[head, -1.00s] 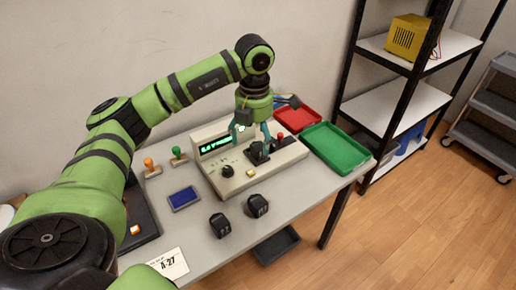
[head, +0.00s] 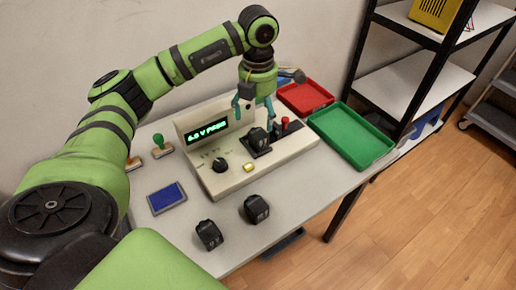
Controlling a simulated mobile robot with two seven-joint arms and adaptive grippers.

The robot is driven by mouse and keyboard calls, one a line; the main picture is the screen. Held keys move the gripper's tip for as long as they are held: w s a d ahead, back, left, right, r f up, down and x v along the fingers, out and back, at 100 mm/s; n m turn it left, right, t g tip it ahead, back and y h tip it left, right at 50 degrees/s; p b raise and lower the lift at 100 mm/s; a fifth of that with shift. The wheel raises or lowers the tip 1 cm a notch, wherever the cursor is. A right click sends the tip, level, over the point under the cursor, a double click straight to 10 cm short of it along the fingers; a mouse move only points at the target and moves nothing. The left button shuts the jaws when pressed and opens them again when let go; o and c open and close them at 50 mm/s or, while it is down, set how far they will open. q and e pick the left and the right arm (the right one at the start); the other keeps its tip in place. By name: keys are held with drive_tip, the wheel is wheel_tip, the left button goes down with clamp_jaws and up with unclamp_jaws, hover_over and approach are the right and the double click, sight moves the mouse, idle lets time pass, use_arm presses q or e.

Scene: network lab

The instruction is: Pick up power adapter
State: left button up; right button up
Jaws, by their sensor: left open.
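A black power adapter (head: 258,138) sits in the dark socket plate on top of a beige tester (head: 215,178) with a lit green display. Two more black power adapters stand on the table in front of the tester, one at the left (head: 209,235) and one at the right (head: 257,209). My left gripper (head: 253,115) points down over the adapter on the tester. Its teal fingers are spread apart with nothing between them, and their tips look a little above the adapter. My right gripper is not in view.
A red tray (head: 305,98) and a green tray (head: 352,137) lie at the table's right end. A blue pad (head: 167,198) and a green-handled stamp (head: 161,146) are left of the tester. A black-framed shelf (head: 402,87) stands at the right.

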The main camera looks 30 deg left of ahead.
sight(258, 132)
use_arm(q)
drive_tip(key=shift+w+a+f+b, duration=0.1)
drive_tip(key=shift+f+b, duration=0.05)
drive_tip(key=shift+f, duration=0.35)
drive_tip(key=shift+w+a+f+b, duration=0.1)
drive_tip(key=shift+f+b, duration=0.05)
drive_tip(key=shift+f, duration=0.35)
drive_tip(key=shift+w+f, duration=0.1)
drive_tip(key=shift+f, duration=0.2)
drive_tip(key=shift+f+p, duration=0.35)
drive_tip(key=shift+f, duration=0.6)
drive_tip(key=f, duration=0.2)
drive_tip(key=f+p, duration=0.1)
drive_tip(key=shift+a+f, duration=0.2)
drive_tip(key=shift+f, duration=0.5)
drive_tip(key=shift+c, duration=0.9)
drive_tip(key=c, duration=1.3)
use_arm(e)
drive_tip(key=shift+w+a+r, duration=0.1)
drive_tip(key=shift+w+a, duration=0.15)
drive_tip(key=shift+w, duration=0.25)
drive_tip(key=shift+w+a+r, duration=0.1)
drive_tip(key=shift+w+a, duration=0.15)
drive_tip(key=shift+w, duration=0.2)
